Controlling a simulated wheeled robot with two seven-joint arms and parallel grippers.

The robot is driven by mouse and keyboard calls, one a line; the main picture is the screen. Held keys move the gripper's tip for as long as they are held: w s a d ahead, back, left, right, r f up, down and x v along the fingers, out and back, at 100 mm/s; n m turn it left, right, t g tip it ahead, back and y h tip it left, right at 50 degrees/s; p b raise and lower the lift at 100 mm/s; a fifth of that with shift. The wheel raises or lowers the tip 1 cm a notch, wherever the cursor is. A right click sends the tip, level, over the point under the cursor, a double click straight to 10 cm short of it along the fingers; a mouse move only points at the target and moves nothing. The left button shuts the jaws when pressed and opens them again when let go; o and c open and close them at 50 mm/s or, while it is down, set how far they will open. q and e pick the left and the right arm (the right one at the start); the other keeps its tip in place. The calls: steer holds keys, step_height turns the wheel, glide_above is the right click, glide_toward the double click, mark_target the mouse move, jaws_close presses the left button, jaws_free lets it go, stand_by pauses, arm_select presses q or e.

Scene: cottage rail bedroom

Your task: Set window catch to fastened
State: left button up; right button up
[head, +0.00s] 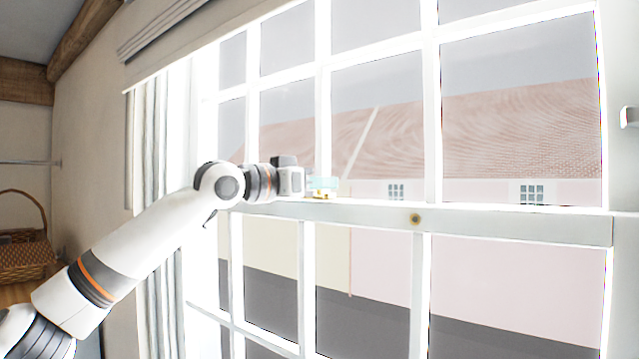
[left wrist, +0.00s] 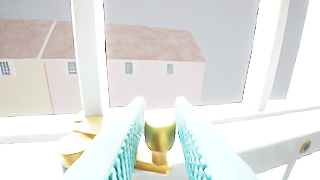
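The window catch is a small brass fitting on the white middle rail of the window. In the left wrist view its rounded knob (left wrist: 160,132) lies between my two turquoise fingers, and a flat brass part (left wrist: 75,146) shows to the left, partly behind the left finger. In the head view only a bit of brass (head: 322,196) shows by the fingertips. My left gripper (head: 324,186) is at the rail; in the left wrist view its fingers (left wrist: 159,102) are apart on either side of the knob. Whether they touch it is hard to tell. My right gripper is not in view.
The white-framed window (head: 432,120) fills most of the head view, with a round knot-like spot (head: 414,219) on its rail. A pale curtain (head: 160,150) hangs left. A wicker basket (head: 25,255) stands at far left. A small grey-white fitting (head: 629,117) is at the right edge.

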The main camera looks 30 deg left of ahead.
arm_select(q)
jaws_close()
steer(key=shift+d+f, duration=0.1)
steer(key=shift+w+d+f+n+y+b, duration=0.15)
steer(key=shift+n+y+b, duration=0.15)
steer(key=shift+y+b, duration=0.25)
steer(key=shift+w+n+t+y+b, duration=0.3)
steer(key=shift+n+y+b, duration=0.2)
steer(key=shift+y, duration=0.15)
steer(key=shift+w+d+n+y+b, duration=0.15)
steer(key=shift+n+y+b, duration=0.15)
steer(key=shift+y, duration=0.25)
steer(key=shift+w+d+n+y+b, duration=0.1)
steer(key=shift+n+y+b, duration=0.15)
steer(key=shift+y, duration=0.3)
steer(key=shift+w+a+r+n+y+b, duration=0.1)
steer(key=shift+w+n+y+b, duration=0.15)
steer(key=shift+n+y, duration=0.5)
steer(key=shift+w+r+n+y+b, duration=0.1)
steer(key=shift+w+n+y, duration=0.15)
steer(key=shift+n+y, duration=0.45)
steer(key=shift+y, duration=0.35)
steer(key=shift+o, duration=1.9)
jaws_free()
